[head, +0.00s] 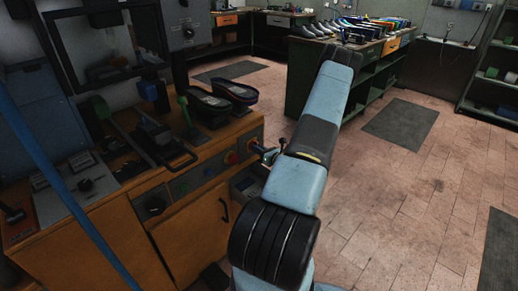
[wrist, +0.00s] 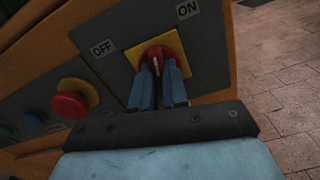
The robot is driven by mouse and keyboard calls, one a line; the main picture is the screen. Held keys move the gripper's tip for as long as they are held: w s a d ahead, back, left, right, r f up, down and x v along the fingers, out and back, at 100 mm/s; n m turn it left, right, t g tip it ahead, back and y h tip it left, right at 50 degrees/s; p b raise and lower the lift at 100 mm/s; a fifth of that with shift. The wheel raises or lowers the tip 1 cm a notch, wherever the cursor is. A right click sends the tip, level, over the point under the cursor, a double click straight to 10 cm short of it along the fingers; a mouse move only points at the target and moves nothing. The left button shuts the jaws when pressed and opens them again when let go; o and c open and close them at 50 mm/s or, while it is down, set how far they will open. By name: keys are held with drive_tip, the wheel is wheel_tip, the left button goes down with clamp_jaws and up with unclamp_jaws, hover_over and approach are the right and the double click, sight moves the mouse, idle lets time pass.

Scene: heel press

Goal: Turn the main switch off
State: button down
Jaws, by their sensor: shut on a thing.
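The main switch (wrist: 157,52) is a red rotary knob on a yellow square plate, in the middle of the wrist view. A white mark on the knob shows between my fingers. An OFF label (wrist: 102,48) is to its left and an ON label (wrist: 187,9) is above right. My gripper (wrist: 158,75) has its blue fingers closed on the knob, hiding its lower part. In the head view my gripper (head: 262,152) reaches the right end of the machine's front panel, and the switch is mostly hidden there.
The wooden machine cabinet (head: 175,240) carries levers and two dark shoes (head: 210,105). Tiled floor (head: 400,200) to the right is open.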

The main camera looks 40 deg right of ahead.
drive_tip(key=n, duration=1.1)
drive_tip(key=shift+s+d+f, duration=0.1)
drive_tip(key=shift+n, duration=0.3)
idle(0.3)
drive_tip(key=c, duration=1.1)
unclamp_jaws()
drive_tip(key=shift+c, duration=0.2)
drive_tip(key=s, duration=1.3)
drive_tip(key=shift+s+d, duration=0.3)
drive_tip(key=shift+d, duration=0.15)
